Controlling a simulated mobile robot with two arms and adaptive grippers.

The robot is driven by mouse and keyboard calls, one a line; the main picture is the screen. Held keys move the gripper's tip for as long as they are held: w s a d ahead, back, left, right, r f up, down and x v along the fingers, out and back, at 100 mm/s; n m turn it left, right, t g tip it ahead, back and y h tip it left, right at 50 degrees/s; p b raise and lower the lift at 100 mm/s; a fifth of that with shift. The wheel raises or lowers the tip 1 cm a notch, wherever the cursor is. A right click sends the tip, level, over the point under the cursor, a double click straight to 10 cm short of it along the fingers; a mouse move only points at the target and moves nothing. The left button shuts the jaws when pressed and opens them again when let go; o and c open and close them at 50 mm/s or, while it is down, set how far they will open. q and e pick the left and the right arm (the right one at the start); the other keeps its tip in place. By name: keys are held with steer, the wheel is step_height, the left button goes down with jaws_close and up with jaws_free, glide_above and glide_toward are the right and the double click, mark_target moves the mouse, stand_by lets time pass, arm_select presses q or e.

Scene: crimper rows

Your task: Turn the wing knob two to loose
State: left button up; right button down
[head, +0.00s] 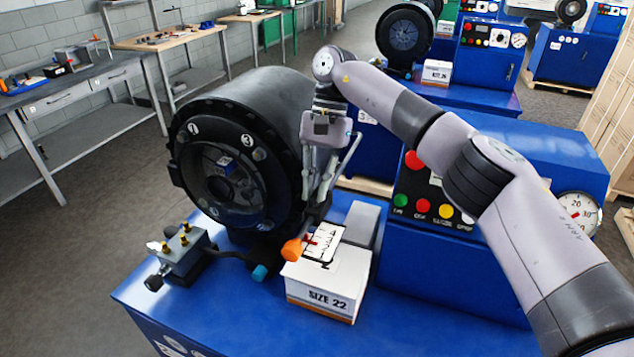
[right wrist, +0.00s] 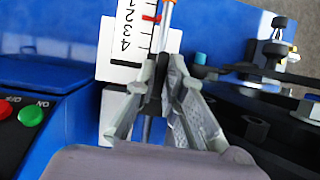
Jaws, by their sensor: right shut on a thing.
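The crimper head (head: 232,170) is a big black round drum with a bolted front ring. White labels 1 and 3 show on that ring; I cannot make out a label 2. My right gripper (head: 318,200) points down at the right side of the drum, close to the ring. In the right wrist view my right gripper (right wrist: 163,75) has its fingers closed around a small dark part (right wrist: 155,100) on a thin rod. I cannot tell whether this is wing knob two, as the fingers cover most of it. My left gripper is out of view.
A small block with brass knobs (head: 183,250) sits at left. A button panel (head: 425,195) and gauge (head: 578,210) are at right.

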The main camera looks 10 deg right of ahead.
steer(key=shift+r+n, duration=0.1)
steer(key=shift+n, duration=0.2)
steer(key=c, duration=1.7)
jaws_free()
steer(key=shift+v, duration=3.7)
steer(key=shift+a, duration=0.15)
